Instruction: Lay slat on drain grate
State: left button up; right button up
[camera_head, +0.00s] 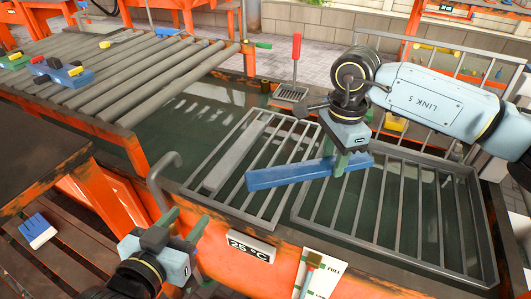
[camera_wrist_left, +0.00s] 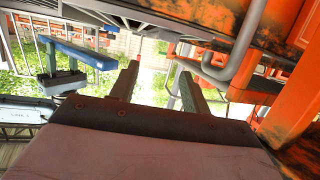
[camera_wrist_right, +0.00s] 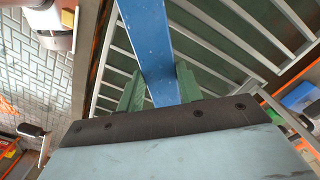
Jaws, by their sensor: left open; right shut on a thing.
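A blue slat (camera_head: 290,174) is held by my right gripper (camera_head: 347,158) near its right end. A grey slat (camera_head: 236,158) lies along the left grate. My left gripper (camera_head: 183,228) is open and empty in front of the tank's front wall, left of the thermometer label.
The grates sit over a tank of dark water with an orange front rim (camera_head: 232,212). A bent grey pipe (camera_head: 160,175) rises near my left gripper. A roller conveyor (camera_head: 130,75) with coloured pieces stands left. A red-handled skimmer (camera_head: 294,70) stands behind the grates.

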jog(key=w+a+m, duration=0.1)
jog(key=a+m, duration=0.3)
jog(key=m, duration=0.3)
jog(key=w+a+f+m+b, duration=0.1)
jog(key=a+m, duration=0.3)
jog(key=m, duration=0.3)
jog(key=w+a+m, duration=0.1)
jog(key=a+m, duration=0.3)
jog(key=m, duration=0.3)
jog(key=shift+f+b, duration=0.4)
pick_arm(q)
notch_tip(320, 180, up, 9)
jog(key=d+t+h, duration=0.1)
jog(key=t+h, duration=0.1)
jog(key=t, duration=0.4)
jog(key=shift+w+d, duration=0.2)
jog(key=shift+d, duration=0.15)
pick_arm(e)
jog(key=a+m, duration=0.1)
jog(key=m, duration=0.1)
jog(key=a+m, duration=0.1)
jog(key=m, duration=0.2)
jog(key=shift+w+a+f, duration=0.1)
jog(key=shift+a+f, duration=0.05)
jog(key=shift+a, duration=0.05)
